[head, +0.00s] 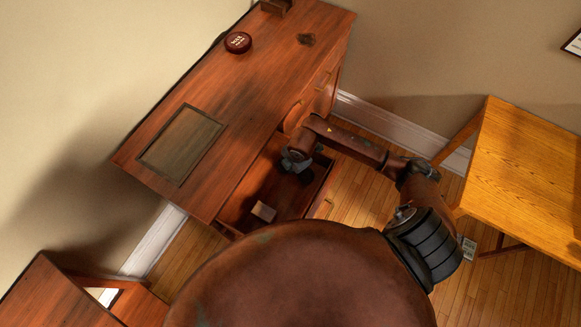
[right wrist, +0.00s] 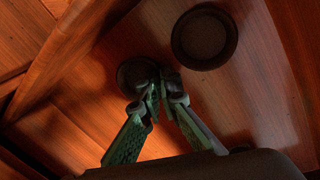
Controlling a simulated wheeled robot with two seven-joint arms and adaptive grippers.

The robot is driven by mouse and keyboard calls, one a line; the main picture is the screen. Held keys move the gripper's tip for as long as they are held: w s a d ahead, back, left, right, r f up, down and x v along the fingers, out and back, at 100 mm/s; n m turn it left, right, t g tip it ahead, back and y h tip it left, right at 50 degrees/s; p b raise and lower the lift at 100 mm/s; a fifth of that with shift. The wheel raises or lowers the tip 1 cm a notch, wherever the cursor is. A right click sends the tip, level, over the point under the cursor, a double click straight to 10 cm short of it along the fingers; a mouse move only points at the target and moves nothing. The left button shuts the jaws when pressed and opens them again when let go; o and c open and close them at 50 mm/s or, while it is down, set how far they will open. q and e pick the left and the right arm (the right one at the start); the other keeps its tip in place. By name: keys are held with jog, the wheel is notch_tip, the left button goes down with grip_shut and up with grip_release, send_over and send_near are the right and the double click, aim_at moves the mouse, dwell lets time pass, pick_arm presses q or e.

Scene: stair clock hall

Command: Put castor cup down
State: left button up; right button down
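My right gripper (head: 296,162) is low over the pulled-out desk drawer (head: 236,212) in the head view. In the right wrist view its two fingers (right wrist: 162,82) lean together with only a narrow gap at the tips. They appear to pinch the near edge of a small dark round castor cup (right wrist: 133,72); the fingertips hide part of it. A second, larger-looking dark round cup (right wrist: 205,38) stands apart from it, up and to the right, on the wooden surface. Whether the pinched cup touches that surface is unclear. My left gripper is in no view.
A small pale block (head: 263,211) lies in the drawer's near part. A yellow wooden table (head: 525,170) stands at the right. Drawer walls border the gripper.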

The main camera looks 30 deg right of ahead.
jog(key=c, duration=2.2)
grip_release()
jog(key=shift+f, duration=0.1)
jog(key=shift+o, duration=0.2)
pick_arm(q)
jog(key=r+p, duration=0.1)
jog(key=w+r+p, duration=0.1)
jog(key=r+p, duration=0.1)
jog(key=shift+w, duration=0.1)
pick_arm(e)
jog(key=v, duration=1.2)
